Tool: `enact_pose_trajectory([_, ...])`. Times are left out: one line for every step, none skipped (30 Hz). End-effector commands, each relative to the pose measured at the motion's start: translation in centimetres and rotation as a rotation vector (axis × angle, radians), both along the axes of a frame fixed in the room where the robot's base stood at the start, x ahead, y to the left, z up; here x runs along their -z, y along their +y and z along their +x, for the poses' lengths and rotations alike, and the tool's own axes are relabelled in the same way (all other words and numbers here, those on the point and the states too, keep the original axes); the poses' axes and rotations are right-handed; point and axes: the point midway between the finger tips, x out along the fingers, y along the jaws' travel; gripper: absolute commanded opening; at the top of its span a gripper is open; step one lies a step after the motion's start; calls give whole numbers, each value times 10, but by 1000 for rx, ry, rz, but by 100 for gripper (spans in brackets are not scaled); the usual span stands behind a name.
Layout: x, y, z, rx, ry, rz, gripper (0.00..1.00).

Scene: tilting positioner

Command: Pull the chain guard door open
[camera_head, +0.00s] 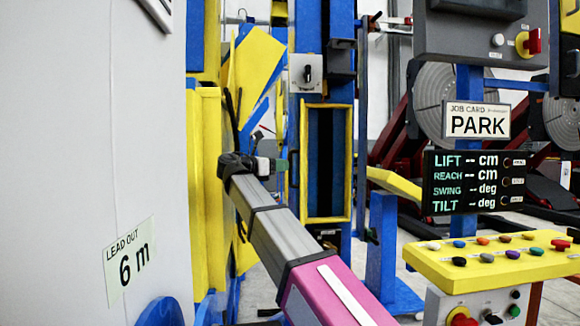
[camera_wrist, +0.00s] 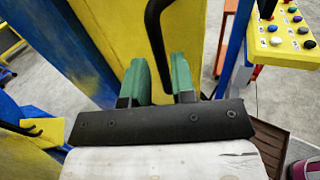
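A yellow panel (camera_wrist: 100,35) with a bent black bar handle (camera_wrist: 155,30) fills the middle of the wrist view. I take it to be the chain guard door. My gripper (camera_wrist: 163,80) has its two green fingers on either side of the handle's lower part, with a narrow gap between them. They look open, not clamped on the bar. A small dark handle (camera_head: 293,169) shows at the frame's left edge.
A yellow button console (camera_head: 480,265) and a display post with a PARK card (camera_head: 478,121) stand at the right. A pale panel (camera_head: 90,130) and yellow structure (camera_head: 207,190) stand close at the left. Grey floor shows beside the blue post (camera_head: 382,240).

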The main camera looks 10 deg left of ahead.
Motion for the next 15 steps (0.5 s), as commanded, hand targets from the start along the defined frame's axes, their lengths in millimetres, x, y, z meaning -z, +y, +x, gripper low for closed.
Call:
enact_pose_trajectory([0, -8, 5, 2, 0, 0, 24])
enact_pose_trajectory([0, -11, 7, 1, 0, 0, 24])
enact_pose_trajectory([0, -15, 10, 0, 0, 0, 24])
enact_pose_trajectory([0, -18, 12, 1, 1, 1, 24])
enact_pose_trajectory([0, -21, 14, 1, 1, 1, 24])
enact_pose_trajectory([0, -24, 17, 1, 1, 1, 24])
enact_pose_trajectory([0, -26, 18, 1, 1, 1, 24])
enact_pose_trajectory([0, -27, 19, 0, 1, 1, 24])
enact_pose_trajectory([0, -28, 20, 0, 0, 0, 24])
enact_pose_trajectory([0, -29, 21, -1, 0, 0, 24])
enact_pose_trajectory([0, -30, 21, -1, 0, 0, 24])
enact_pose_trajectory([0, -31, 22, -1, 0, 0, 24])
enact_pose_trajectory([0, -31, 22, -1, 0, 0, 24])
enact_pose_trajectory([0, -31, 22, -1, 0, 0, 24])
enact_pose_trajectory([0, -31, 22, -1, 0, 0, 24])
